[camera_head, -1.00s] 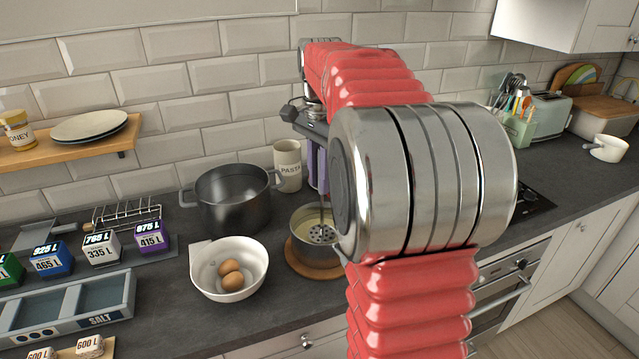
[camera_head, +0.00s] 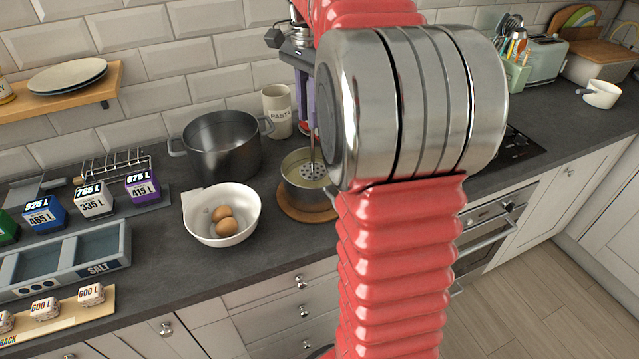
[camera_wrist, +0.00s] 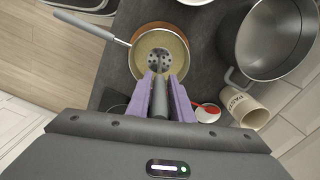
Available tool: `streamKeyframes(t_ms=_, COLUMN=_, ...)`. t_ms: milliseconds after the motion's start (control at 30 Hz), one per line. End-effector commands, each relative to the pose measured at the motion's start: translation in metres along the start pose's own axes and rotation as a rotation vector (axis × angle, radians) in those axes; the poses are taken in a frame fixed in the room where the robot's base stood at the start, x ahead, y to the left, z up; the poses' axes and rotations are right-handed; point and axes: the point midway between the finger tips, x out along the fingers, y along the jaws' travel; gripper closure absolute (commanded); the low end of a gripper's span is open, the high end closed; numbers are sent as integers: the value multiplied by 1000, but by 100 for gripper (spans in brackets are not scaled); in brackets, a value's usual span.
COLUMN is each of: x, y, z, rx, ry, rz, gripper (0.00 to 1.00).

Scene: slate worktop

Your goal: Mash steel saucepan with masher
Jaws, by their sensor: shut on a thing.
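The steel saucepan (camera_head: 297,193) stands on a round wooden board (camera_head: 290,207) on the slate worktop. In the wrist view the saucepan (camera_wrist: 134,60) holds something pale yellow, and its long handle points to the upper left. The masher (camera_head: 314,171) has a round perforated steel head; in the wrist view this head (camera_wrist: 159,61) is within the saucepan's rim. Whether it touches the contents I cannot tell. My gripper (camera_wrist: 161,82) is shut on the masher's dark handle with its purple fingers. My arm hides the right of the saucepan in the head view.
A dark pot (camera_head: 222,150) and the pasta jar (camera_head: 278,112) stand behind the saucepan. A white bowl (camera_head: 200,230) with brown eggs is to its left. In the wrist view a small white dish (camera_wrist: 208,114) with something red lies close to my fingers.

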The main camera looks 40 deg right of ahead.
Motion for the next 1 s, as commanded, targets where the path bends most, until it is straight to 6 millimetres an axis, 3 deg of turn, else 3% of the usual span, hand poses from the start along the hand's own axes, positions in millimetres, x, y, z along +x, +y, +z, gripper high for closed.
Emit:
streamKeyframes(t_ms=700, x=-51, y=0, z=0, rx=0, ry=1, rz=-2, gripper=100)
streamKeyframes(t_ms=1000, x=-58, y=0, z=0, rx=0, ry=0, rz=-1, gripper=100)
